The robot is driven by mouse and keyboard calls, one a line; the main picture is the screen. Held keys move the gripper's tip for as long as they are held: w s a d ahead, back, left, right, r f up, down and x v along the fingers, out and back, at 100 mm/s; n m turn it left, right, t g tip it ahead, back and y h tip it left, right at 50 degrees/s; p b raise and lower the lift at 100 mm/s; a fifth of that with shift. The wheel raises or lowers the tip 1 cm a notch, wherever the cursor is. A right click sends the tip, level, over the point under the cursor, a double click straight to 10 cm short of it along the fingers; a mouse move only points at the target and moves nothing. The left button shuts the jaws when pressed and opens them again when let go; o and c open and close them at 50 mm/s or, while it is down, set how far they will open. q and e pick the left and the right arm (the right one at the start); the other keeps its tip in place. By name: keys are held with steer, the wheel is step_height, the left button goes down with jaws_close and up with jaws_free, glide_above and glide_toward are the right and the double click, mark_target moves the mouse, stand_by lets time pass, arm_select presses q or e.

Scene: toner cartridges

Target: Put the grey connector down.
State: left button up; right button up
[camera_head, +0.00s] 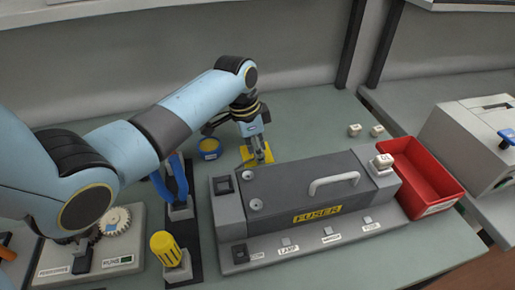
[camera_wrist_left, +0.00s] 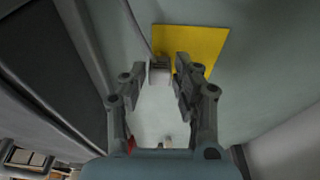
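The grey connector (camera_wrist_left: 159,72) shows in the left wrist view at the edge of a flat yellow patch (camera_wrist_left: 205,42), with a thin cable running up from it. My left gripper (camera_wrist_left: 160,80) has its two fingers apart, one on each side of the connector, with narrow gaps visible. I cannot tell for sure whether the connector rests on the surface. In the head view my left gripper (camera_head: 260,155) points down at the yellow patch (camera_head: 246,154), behind the fuser unit, and hides the connector. My right gripper is not in view.
The grey fuser unit (camera_head: 290,185) with a white handle stands just in front of the gripper. A red bin (camera_head: 430,180) is to its right. A blue round container with yellow inside (camera_head: 209,148) stands left of the gripper. Two small labelled cubes (camera_head: 354,130) lie behind the bin.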

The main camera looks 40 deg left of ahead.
arm_select(q)
steer(key=shift+o, duration=1.3)
step_height(320, 180, up, 12)
steer(key=s+a, duration=0.1)
steer(key=shift+s+a, duration=0.3)
steer(key=shift+s, duration=0.1)
